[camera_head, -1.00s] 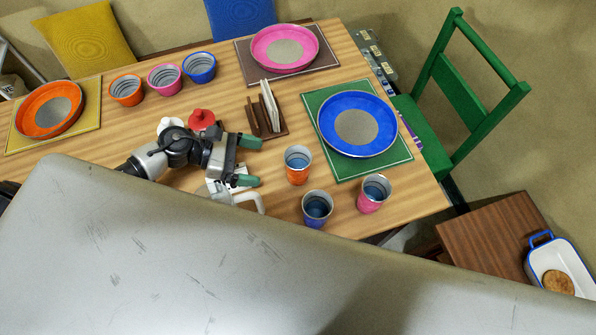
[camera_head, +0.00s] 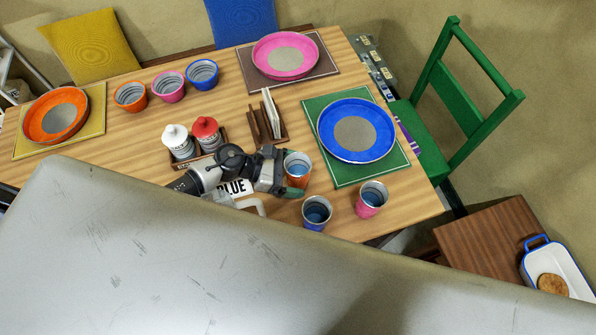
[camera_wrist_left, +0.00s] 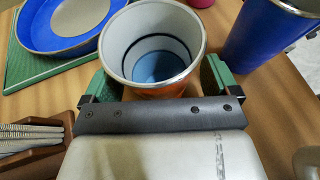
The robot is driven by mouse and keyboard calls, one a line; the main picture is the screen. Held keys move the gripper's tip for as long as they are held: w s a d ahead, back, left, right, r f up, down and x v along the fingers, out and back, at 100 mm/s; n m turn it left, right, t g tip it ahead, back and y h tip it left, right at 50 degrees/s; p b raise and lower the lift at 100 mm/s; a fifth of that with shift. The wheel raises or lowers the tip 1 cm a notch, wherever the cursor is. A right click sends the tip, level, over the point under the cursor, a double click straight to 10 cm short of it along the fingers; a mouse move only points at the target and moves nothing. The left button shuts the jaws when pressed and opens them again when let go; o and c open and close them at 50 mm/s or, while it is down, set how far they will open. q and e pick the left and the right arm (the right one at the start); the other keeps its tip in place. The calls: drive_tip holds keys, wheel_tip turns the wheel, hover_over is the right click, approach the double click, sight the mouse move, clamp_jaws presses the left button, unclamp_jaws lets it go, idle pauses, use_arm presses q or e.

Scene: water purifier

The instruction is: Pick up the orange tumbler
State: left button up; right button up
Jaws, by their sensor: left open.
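The orange tumbler (camera_head: 297,171) stands upright on the wooden table, with a grey inside and a blue bottom. My left gripper (camera_head: 281,173) is low beside it, with its green fingertips on either side of the tumbler. In the left wrist view the tumbler (camera_wrist_left: 152,46) sits between the two green fingers of my left gripper (camera_wrist_left: 158,84). The jaws are open; whether a finger touches the tumbler I cannot tell. The tumbler's lower part is mostly hidden by the gripper. My right gripper is not in view.
A blue tumbler (camera_head: 317,212) and a pink tumbler (camera_head: 371,199) stand close by. A blue plate (camera_head: 356,131) lies on a green mat (camera_head: 346,176) to the right. A wooden napkin holder (camera_head: 257,121) and a shaker rack (camera_head: 196,157) stand behind the gripper.

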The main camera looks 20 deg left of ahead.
use_arm(q)
drive_tip(key=shift+c, duration=0.2)
drive_tip(key=c, duration=0.9)
drive_tip(key=shift+c, duration=0.9)
drive_tip(key=shift+r, duration=0.15)
